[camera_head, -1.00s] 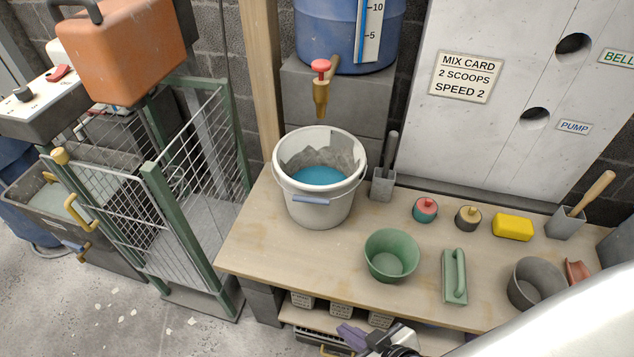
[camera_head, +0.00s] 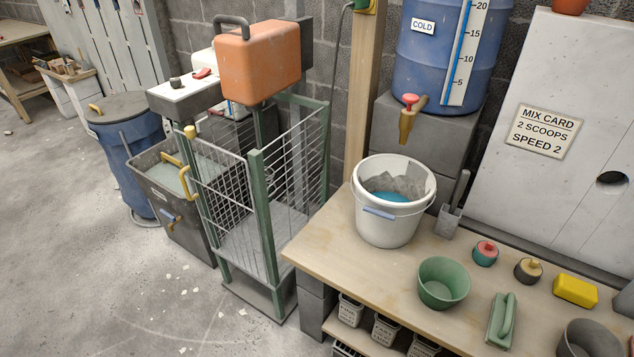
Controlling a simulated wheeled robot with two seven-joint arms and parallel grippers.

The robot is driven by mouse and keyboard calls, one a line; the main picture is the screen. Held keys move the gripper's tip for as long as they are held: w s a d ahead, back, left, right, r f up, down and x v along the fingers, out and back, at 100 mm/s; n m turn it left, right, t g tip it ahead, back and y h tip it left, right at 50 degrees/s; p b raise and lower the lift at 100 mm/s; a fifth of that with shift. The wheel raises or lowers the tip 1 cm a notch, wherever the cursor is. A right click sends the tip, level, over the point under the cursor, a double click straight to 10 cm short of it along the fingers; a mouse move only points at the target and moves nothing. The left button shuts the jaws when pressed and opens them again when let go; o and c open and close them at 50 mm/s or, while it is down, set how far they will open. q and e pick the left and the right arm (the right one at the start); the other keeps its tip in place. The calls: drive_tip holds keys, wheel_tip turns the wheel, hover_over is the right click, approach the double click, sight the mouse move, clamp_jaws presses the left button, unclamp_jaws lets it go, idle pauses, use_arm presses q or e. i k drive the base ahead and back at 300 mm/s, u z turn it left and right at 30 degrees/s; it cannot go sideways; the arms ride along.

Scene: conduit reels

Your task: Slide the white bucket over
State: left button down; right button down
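The white bucket (camera_head: 386,222) stands upright on the wooden bench (camera_head: 330,245), near its back left corner. It holds blue liquid (camera_head: 392,196), with grey smears on its inner wall. Its handle with a blue grip (camera_head: 379,213) hangs down at the front. The brass tap with a red knob (camera_head: 407,118) on the blue barrel is behind and above the bucket. Neither of my grippers is in the head view, and nothing is touching the bucket.
A green bowl (camera_head: 443,283) and a green float (camera_head: 501,320) lie in front and to the right. A grey holder (camera_head: 449,220) stands close by the bucket's right. Left of the bench is a mesh cage (camera_head: 262,200) below an orange tank (camera_head: 257,62). Open floor lies further left.

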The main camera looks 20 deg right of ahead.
sight(391, 184)
drive_tip(key=u, duration=0.6)
drive_tip(key=i, duration=0.95)
drive_tip(key=z, duration=1.3)
